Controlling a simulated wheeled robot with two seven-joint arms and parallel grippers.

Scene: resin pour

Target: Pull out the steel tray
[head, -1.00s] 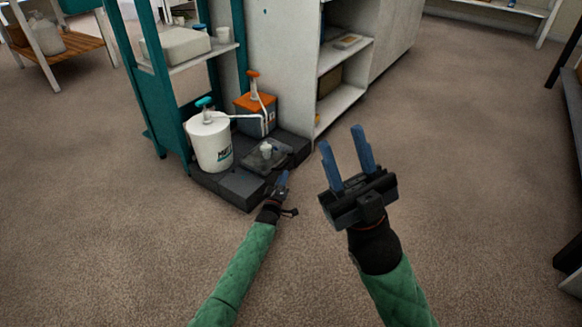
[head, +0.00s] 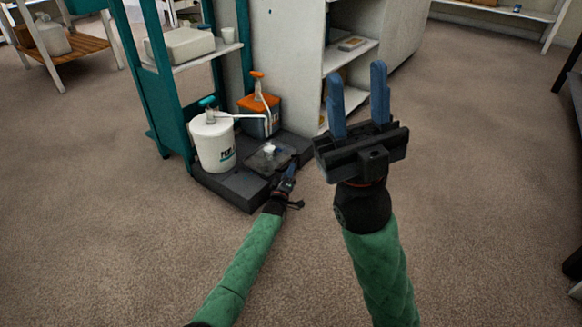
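The steel tray (head: 258,165) is a dull grey, shallow tray on a low black base, in front of the two pump containers. A small whitish cup (head: 269,149) stands on it.
A white pump bucket (head: 213,147) and an orange-lidded pump container (head: 259,117) stand on the black base (head: 233,187) behind and left of the tray. A teal shelf frame (head: 163,85) rises at left. A white cabinet (head: 288,65) stands behind. The carpet in front is clear.

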